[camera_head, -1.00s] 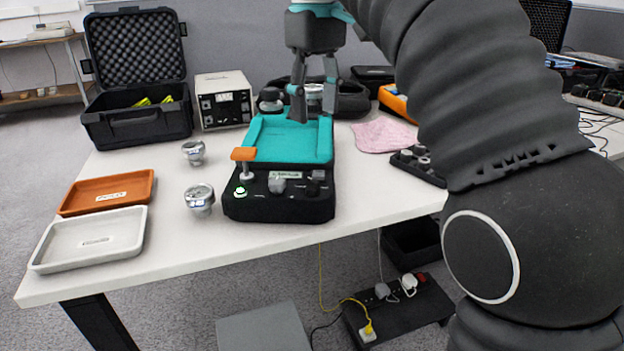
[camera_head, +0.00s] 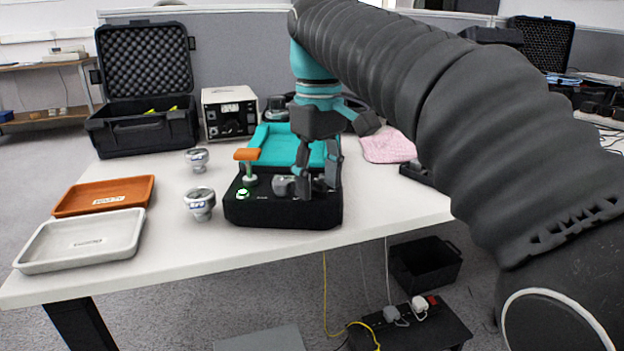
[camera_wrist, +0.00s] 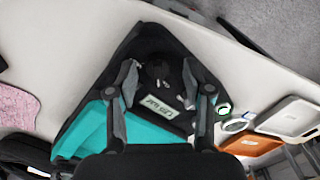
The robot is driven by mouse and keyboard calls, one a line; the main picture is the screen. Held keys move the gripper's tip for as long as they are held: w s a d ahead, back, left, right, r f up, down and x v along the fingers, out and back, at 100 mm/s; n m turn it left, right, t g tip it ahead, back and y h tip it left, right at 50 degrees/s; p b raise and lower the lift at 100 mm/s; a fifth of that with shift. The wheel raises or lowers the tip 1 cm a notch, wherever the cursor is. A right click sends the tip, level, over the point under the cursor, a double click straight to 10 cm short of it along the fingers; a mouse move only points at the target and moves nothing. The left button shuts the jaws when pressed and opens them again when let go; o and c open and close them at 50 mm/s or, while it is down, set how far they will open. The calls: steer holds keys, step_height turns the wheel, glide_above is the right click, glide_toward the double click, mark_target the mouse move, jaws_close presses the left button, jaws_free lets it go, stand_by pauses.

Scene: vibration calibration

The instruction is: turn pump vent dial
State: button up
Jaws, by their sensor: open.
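The black pump unit (camera_head: 270,212) has a turquoise pad (camera_head: 272,140) at its back and knobs along its front panel. In the wrist view a dark round dial (camera_wrist: 155,70) sits beside a pale label (camera_wrist: 157,105), whose text is too small to read surely. My gripper (camera_head: 318,190) is open, pointing down at the right end of the panel. In the wrist view its fingers (camera_wrist: 159,68) stand on either side of the dial; I cannot tell whether they touch it. In the head view they largely hide the dial. A grey knob (camera_head: 283,185) is just left of the fingers.
An orange-topped lever (camera_head: 247,155) and a green-lit button (camera_head: 243,194) stand on the unit's left side. Two silver cylinders (camera_head: 200,203) and orange (camera_head: 103,196) and white (camera_head: 82,241) trays lie further left. A pink cloth (camera_head: 388,146) is behind, right.

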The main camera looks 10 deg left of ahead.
jaws_close()
steer(key=shift+a, duration=0.4)
steer(key=shift+d, duration=0.35)
steer(key=shift+d+m+p, duration=0.2)
steer(key=shift+m+p, duration=0.2)
